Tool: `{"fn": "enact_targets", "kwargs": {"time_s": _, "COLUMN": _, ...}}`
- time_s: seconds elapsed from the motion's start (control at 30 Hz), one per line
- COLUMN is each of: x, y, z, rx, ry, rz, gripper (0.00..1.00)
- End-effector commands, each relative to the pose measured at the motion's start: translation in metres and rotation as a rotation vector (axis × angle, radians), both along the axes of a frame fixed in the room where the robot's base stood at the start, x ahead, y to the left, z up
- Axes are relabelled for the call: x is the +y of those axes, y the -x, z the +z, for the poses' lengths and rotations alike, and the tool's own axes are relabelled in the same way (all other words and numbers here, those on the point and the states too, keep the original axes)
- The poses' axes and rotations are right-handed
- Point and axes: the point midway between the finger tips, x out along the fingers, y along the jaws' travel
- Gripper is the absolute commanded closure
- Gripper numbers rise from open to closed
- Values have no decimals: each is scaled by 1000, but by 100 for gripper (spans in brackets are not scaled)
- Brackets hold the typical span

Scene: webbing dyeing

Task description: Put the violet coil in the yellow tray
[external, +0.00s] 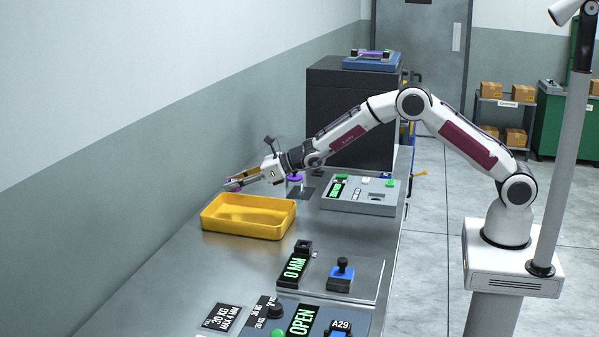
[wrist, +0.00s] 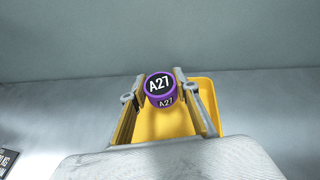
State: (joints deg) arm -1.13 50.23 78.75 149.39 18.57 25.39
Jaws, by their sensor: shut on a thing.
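The violet coil (wrist: 160,91), with a black top and white A27 labels, sits between the two fingers of my gripper (wrist: 159,79) in the wrist view. My gripper is shut on it. The yellow tray (external: 248,231) stands on the metal bench and looks empty in the external view. It also shows below the coil in the wrist view (wrist: 207,108). In the external view my gripper (external: 233,183) is above the tray, near its far left side, and the coil is mostly hidden by the fingers.
A grey panel (external: 358,207) with a green display and buttons lies right of the tray. A small violet-topped item (external: 295,177) stands behind the tray. A 0 MM display (external: 294,268) and a blue-based knob (external: 341,275) are in front. The wall runs along the left.

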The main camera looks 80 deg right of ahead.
Motion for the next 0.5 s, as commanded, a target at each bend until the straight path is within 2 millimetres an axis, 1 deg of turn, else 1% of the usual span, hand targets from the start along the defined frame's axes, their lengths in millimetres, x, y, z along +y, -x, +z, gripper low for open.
{"fn": "enact_targets", "kwargs": {"time_s": 0.33, "x": 0, "y": 0, "z": -1, "rx": 0, "ry": 0, "rz": 0, "gripper": 90}}
{"fn": "enact_targets", "kwargs": {"time_s": 0.5, "x": 0, "y": 0, "z": -12, "rx": 2, "ry": -1, "rz": 0, "gripper": 90}}
